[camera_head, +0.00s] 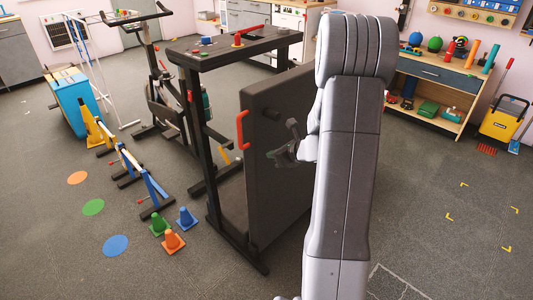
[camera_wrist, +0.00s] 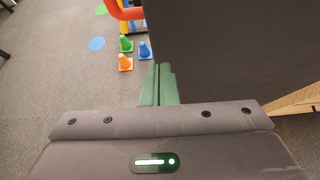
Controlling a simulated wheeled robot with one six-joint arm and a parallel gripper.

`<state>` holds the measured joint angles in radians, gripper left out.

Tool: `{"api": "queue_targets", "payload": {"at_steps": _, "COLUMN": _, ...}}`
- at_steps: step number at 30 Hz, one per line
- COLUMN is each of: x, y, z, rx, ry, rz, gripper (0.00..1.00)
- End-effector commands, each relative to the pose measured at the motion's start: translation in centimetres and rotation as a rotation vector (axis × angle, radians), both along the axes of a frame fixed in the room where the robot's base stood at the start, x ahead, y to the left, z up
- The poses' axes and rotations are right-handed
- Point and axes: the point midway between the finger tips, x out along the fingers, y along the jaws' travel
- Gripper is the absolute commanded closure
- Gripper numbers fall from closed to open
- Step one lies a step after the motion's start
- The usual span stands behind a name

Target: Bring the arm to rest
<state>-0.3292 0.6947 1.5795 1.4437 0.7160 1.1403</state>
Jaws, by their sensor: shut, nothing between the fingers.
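My gripper (camera_wrist: 158,72) shows in the wrist view as two green fingers lying side by side, shut with nothing between them. In the head view my gripper (camera_head: 275,154) is small and partly hidden by my grey arm, which rises through the right of centre. It is in front of a large dark upright panel (camera_head: 277,190); I cannot tell whether they touch. The panel has a red handle (camera_head: 242,129) on its left edge. In the wrist view the dark panel (camera_wrist: 235,50) fills the upper right, beside the fingers, and the red handle (camera_wrist: 125,11) is at the top.
The panel stands at a black frame with a tabletop (camera_head: 225,48). Orange (camera_head: 173,241), green (camera_head: 159,223) and blue (camera_head: 186,218) cones stand on the floor to the left. Low hurdles (camera_head: 128,164) are behind them. A shelf (camera_head: 430,76) stands right; the floor at front right is clear.

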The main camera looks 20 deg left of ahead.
Motion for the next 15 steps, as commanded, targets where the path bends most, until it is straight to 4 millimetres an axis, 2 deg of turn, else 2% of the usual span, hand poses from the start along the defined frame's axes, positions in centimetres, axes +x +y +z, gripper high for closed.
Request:
{"api": "queue_targets", "payload": {"at_steps": 1, "x": -0.3, "y": -1.2, "z": 1.2, "rx": 0.001, "ry": -0.005, "rz": -0.004, "gripper": 1.00}}
{"api": "queue_targets", "payload": {"at_steps": 7, "x": -1.6, "y": -4.9, "z": 3.4, "rx": -0.001, "ry": -0.004, "rz": -0.004, "gripper": 1.00}}
{"api": "queue_targets", "payload": {"at_steps": 15, "x": -2.5, "y": -7.2, "z": 4.7, "rx": -0.002, "ry": -0.001, "rz": -0.002, "gripper": 1.00}}
